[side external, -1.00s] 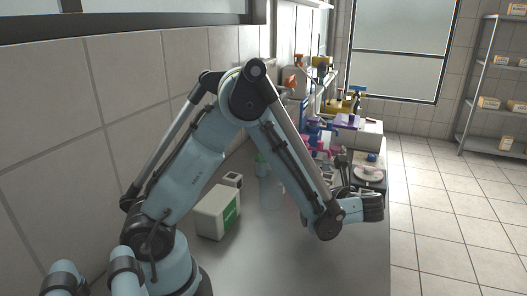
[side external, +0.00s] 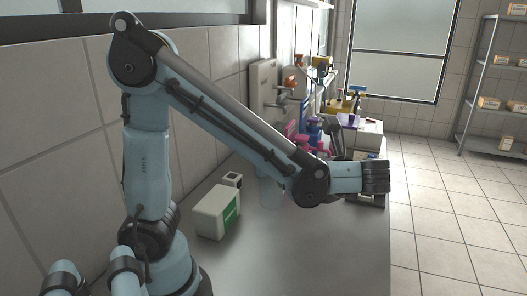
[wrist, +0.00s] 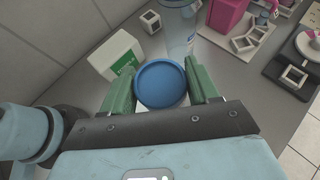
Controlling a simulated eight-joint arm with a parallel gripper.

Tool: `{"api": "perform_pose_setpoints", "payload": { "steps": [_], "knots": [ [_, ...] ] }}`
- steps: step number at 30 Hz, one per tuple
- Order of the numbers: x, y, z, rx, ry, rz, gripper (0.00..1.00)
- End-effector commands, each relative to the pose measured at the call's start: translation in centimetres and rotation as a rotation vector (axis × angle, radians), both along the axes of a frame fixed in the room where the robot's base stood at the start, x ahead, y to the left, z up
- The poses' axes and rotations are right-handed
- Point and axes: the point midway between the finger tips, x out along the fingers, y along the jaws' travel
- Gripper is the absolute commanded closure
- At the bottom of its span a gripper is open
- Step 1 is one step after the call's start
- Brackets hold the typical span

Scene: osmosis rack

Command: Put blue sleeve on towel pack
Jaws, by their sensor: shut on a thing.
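My gripper (wrist: 161,74) is shut on a round blue thing, which I take for the blue sleeve (wrist: 161,84). Its blue circular face shows between the two green fingers in the wrist view; its far side is hidden. In the side view my gripper (side external: 375,178) is at the end of the arm, above the right part of the counter, and the blue thing cannot be made out. A white box with a green label (wrist: 112,54), possibly the towel pack, stands left of and beyond the gripper, apart from it. It also shows in the side view (side external: 216,212).
A pale see-through cylinder (side external: 270,191) stands right of the box. A small white open cube (side external: 232,180) is behind the box. Bottles and a white box (side external: 362,137) crowd the counter's far end. The near counter (side external: 300,255) is clear.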

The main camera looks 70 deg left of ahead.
Motion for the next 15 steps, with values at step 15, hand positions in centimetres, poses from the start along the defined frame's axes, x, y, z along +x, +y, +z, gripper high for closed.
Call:
{"api": "perform_pose_setpoints", "payload": {
  "steps": [15],
  "knots": [
    [-8.8, 4.6, 3.2, -0.001, -0.002, 0.111, 0.7]
  ]
}}
